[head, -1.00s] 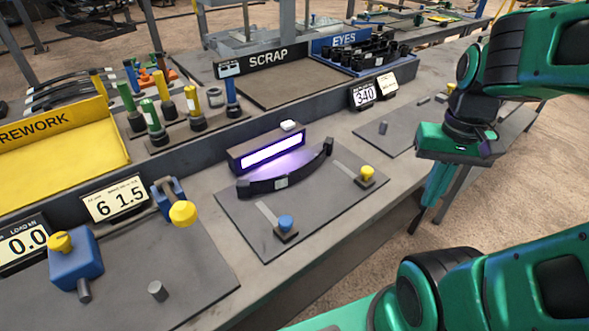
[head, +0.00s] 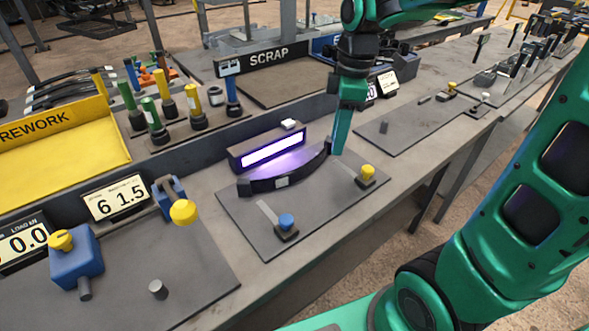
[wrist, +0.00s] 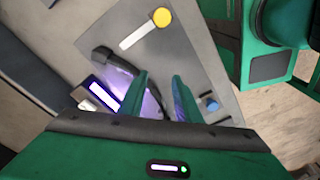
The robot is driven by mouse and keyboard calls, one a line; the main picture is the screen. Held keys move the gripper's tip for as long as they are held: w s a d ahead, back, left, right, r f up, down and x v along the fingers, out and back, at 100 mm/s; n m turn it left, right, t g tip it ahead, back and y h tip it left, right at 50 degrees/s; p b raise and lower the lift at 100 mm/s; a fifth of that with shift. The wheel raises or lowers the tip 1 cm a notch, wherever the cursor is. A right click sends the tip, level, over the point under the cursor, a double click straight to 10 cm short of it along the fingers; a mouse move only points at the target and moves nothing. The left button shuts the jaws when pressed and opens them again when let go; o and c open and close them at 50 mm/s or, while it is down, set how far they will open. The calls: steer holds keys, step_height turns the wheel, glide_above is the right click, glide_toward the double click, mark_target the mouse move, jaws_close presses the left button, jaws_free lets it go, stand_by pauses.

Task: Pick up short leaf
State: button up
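Nothing is seen held.
Yellow (head: 367,172) and blue (head: 286,222) knobs stand on the plate's front side. A yellow rework tray (head: 70,165), coloured pegs and the scrap bin (head: 285,88) lie behind the bench's raised ledge. A blue device (head: 75,262) sits at left.

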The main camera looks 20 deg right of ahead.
mark_target(298, 168)
steer(key=w+a+n, duration=0.4)
steer(key=a+n, duration=0.2)
steer(key=a, duration=0.1)
steer(key=f, duration=0.7)
steer(key=a+f, duration=0.1)
steer(key=f, duration=0.2)
steer(key=shift+f, duration=0.4)
steer(key=shift+d, duration=0.1)
jaws_close()
